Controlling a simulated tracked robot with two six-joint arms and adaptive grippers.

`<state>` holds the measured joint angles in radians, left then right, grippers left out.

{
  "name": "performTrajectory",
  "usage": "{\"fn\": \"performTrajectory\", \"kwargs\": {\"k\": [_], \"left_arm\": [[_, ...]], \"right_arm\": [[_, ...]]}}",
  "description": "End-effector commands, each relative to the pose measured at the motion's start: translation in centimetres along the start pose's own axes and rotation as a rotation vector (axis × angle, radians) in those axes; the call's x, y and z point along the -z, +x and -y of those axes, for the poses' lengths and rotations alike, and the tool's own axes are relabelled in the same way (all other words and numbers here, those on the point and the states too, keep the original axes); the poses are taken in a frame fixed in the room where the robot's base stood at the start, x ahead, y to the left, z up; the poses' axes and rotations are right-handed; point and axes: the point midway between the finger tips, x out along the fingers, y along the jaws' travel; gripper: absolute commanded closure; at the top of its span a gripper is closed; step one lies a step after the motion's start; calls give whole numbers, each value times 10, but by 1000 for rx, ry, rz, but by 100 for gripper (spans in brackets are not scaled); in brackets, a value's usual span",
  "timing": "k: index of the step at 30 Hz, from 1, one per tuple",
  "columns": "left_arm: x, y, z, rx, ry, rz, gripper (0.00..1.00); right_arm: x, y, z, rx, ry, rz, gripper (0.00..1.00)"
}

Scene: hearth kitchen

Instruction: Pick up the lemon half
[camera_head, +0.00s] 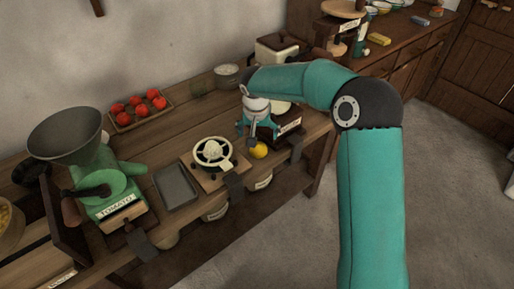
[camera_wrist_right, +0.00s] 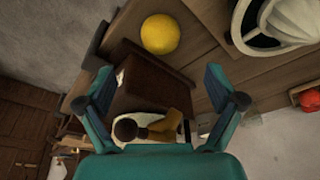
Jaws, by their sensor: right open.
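The lemon half (camera_head: 259,150) is a round yellow piece near the front edge of the wooden counter, just right of the juicer. It also shows at the top of the right wrist view (camera_wrist_right: 160,33), apart from my fingers. Its cut face cannot be made out. My right gripper (camera_head: 257,134) is over the counter, behind the lemon half in the head view. In the wrist view its two fingers (camera_wrist_right: 158,85) are spread wide with nothing held between them. My left gripper is not in view.
The juicer (camera_head: 212,153) with its white reamer stands left of the lemon half. A dark brown box-like thing (camera_wrist_right: 150,82) lies behind the fingers in the wrist view. A grey tray (camera_head: 176,187), a green tomato mill (camera_head: 115,190) and a crate of tomatoes (camera_head: 141,124) are farther left.

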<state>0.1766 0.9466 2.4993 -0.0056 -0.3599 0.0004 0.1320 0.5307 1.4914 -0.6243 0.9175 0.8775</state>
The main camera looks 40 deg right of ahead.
Motion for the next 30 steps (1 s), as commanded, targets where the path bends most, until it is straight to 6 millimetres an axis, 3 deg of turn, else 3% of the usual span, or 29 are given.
{"fn": "performTrajectory", "kwargs": {"k": [4, 14, 21, 30], "left_arm": [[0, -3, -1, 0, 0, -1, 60], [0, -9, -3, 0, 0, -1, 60], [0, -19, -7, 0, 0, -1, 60], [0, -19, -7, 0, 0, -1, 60]], "right_arm": [[-1, 26, 1, -1, -1, 3, 7], [-1, 50, 2, 1, -4, 3, 7], [0, 83, 3, 1, -3, 3, 7], [0, 92, 4, 3, -4, 0, 7]]}}
